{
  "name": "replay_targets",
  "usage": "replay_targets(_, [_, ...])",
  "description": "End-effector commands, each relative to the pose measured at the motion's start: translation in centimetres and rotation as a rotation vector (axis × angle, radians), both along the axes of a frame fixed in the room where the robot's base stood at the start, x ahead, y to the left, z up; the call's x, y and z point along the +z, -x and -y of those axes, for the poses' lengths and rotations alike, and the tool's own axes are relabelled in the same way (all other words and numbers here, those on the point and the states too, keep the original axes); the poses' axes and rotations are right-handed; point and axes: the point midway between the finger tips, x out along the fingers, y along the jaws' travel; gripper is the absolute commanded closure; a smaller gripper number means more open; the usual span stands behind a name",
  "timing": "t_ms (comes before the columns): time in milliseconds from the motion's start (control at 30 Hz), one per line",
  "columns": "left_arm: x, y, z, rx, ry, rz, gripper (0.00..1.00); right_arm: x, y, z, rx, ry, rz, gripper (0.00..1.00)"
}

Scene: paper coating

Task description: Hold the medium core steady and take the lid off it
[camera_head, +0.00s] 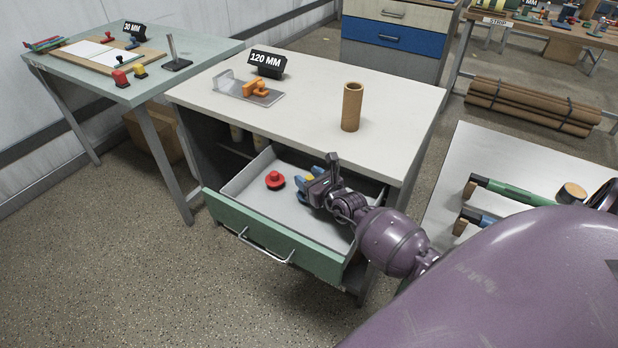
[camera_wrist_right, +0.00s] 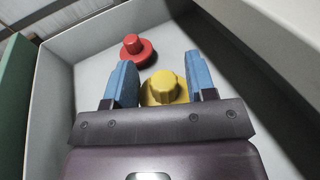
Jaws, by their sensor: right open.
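A brown cardboard core (camera_head: 351,107) stands upright on the pale worktop, and I see no lid on its top end. In the open drawer, my right gripper (camera_head: 311,179) points down with blue fingers apart. In the right wrist view the right gripper (camera_wrist_right: 160,66) has its fingers on either side of a yellow knobbed plug (camera_wrist_right: 163,88). I cannot tell whether they touch it. Little of the yellow plug shows in the head view. A red knobbed plug (camera_head: 275,180) lies apart, left of the gripper; it also shows in the wrist view (camera_wrist_right: 134,48). My left gripper is not in view.
The green-fronted drawer (camera_head: 262,246) is pulled out, with walls around my right gripper. On the worktop (camera_head: 310,125) are a 120 MM sign (camera_head: 267,62) and an orange-handled tool (camera_head: 255,88). A side table (camera_head: 75,82) holds more tools. Floor in front is clear.

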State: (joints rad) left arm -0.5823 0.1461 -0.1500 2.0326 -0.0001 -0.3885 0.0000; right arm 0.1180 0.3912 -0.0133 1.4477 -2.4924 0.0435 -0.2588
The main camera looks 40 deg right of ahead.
Motion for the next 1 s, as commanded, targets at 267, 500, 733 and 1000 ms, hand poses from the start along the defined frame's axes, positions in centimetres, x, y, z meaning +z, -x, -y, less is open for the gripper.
replay_targets(267, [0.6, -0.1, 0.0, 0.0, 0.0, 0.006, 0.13, 0.8, 1.3, 0.0, -0.001, -0.001, 0.001, 0.49])
replay_targets(500, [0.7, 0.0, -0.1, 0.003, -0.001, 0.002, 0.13, 1.4, 4.8, 0.1, 0.0, 0.0, 0.001, 0.49])
replay_targets(733, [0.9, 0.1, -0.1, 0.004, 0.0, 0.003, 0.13, 1.6, 7.0, 0.1, 0.0, -0.001, 0.0, 0.49])
replay_targets(1000, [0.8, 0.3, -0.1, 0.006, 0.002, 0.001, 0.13, 1.7, 7.5, 0.1, 0.0, -0.001, 0.0, 0.49])
